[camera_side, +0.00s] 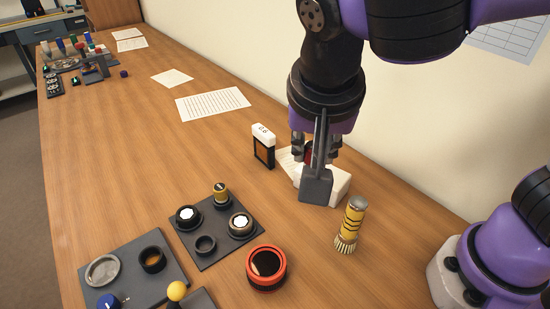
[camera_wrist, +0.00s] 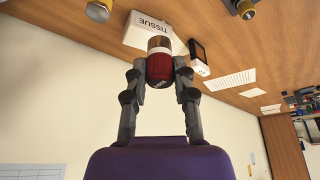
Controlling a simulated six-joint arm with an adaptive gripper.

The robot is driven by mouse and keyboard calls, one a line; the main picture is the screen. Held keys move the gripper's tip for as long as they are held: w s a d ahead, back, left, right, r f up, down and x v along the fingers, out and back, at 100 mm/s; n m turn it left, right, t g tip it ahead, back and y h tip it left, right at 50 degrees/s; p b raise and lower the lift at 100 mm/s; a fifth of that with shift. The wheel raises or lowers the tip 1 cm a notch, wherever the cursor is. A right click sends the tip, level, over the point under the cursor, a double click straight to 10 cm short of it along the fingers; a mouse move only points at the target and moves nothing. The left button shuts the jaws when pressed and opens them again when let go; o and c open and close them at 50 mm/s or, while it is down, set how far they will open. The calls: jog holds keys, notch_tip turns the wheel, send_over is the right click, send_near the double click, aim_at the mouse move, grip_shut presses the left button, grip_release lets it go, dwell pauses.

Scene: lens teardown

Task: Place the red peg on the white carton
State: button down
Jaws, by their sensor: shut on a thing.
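My gripper (camera_side: 316,180) is shut on the red peg, low over the white carton (camera_side: 338,186). In the side view only a sliver of the red peg (camera_side: 308,152) shows behind the fingers. In the wrist view the fingers of my gripper (camera_wrist: 160,72) pinch the red peg (camera_wrist: 160,70), which has a ribbed red body and a metallic far end. That end overlaps the white carton (camera_wrist: 138,36), marked TISSUE, in the wrist view. I cannot tell whether the peg touches the carton.
A yellow brush-like tool (camera_side: 351,224) stands right of the carton. A small white-topped black frame (camera_side: 263,146) stands to its left. A red-rimmed lens ring (camera_side: 266,267) and a dark tray (camera_side: 218,244) of lens parts lie in front. Paper sheets (camera_side: 213,103) lie farther back, with bare table around them.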

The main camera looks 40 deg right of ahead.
jog(key=d+m, duration=0.2)
jog(key=d, duration=0.1)
send_over(342, 179)
jog(key=w+a, duration=0.2)
jog(key=w, duration=0.1)
jog(key=shift+h, duration=0.3)
jog(key=f, duration=0.6)
jog(key=shift+w+d+f, duration=0.15)
jog(key=shift+w+f, duration=0.05)
jog(key=shift+f, duration=2.1)
jog(key=shift+f, duration=0.15)
jog(key=c, duration=0.7)
grip_release()
